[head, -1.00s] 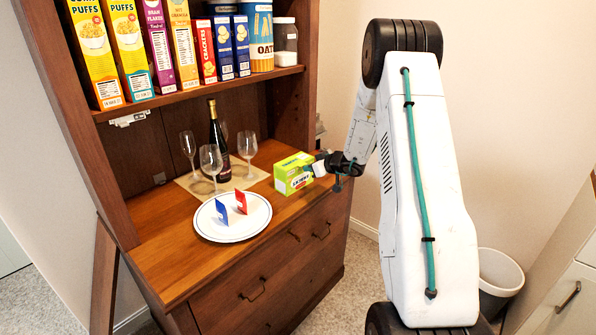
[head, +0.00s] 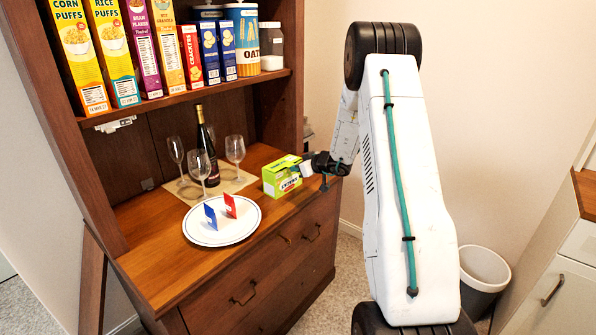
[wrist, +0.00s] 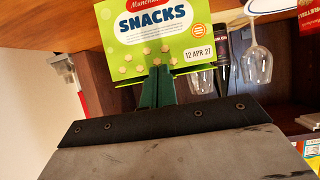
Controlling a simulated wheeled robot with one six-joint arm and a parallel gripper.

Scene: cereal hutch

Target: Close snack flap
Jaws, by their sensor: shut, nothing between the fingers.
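The green snack box (head: 282,177) stands on the wooden counter of the hutch, near its right front edge. In the wrist view the snack box (wrist: 150,32) shows a green printed face reading "SNACKS" and a date. My gripper (head: 308,169) is at the box's right end. In the wrist view the narrow dark green fingers of my gripper (wrist: 157,75) are together and empty. Their tips overlap the lower part of the printed face; whether they touch it cannot be told.
A white plate (head: 222,236) with a blue and a red folded card is left of the box. Wine glasses (head: 235,150) and a dark bottle (head: 207,150) stand on a mat behind. Cereal boxes (head: 110,50) fill the shelf above. A bin (head: 483,270) stands at right.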

